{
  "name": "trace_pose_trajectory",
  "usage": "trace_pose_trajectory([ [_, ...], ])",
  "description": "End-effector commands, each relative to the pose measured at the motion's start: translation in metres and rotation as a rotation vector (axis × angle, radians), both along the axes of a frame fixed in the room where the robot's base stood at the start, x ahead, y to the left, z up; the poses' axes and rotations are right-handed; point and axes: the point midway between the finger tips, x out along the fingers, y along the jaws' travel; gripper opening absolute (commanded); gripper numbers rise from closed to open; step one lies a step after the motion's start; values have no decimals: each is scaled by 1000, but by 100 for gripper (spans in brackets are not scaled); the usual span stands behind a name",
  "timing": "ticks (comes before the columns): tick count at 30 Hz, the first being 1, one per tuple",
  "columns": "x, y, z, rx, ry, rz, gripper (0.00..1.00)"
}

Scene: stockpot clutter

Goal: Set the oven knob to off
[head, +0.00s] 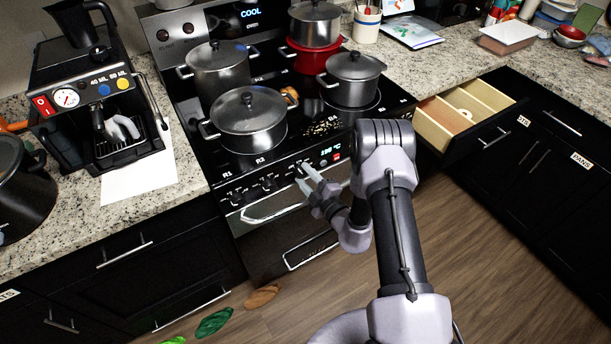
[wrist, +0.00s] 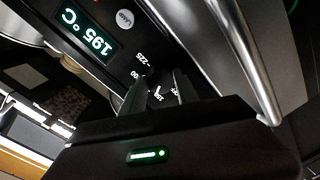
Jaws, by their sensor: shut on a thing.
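My gripper (head: 308,174) reaches the front panel of the black oven (head: 300,228) from the right and is shut on the oven knob below the display. In the wrist view the two fingers (wrist: 160,92) sit on either side of the oven knob (wrist: 158,93), which is mostly hidden between them. White dial numbers, 225 among them, show around it; I cannot tell exactly where the knob points. The green oven display (wrist: 84,30) appears upside down in the wrist view and reads 195 °C.
The oven's handle bar (wrist: 245,60) runs close beside my gripper. Several pots, including a lidded one (head: 248,120) at the front left, stand on the cooktop. An open drawer (head: 465,115) juts out at right. An espresso machine (head: 95,100) stands at left.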

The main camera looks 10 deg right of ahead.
Motion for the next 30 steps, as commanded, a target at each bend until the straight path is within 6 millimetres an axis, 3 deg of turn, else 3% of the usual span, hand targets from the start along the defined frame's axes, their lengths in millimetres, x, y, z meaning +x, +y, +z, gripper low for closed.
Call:
trace_pose_trajectory([
  [30, -1, 2, -1, -867, -280, 0, 0],
])
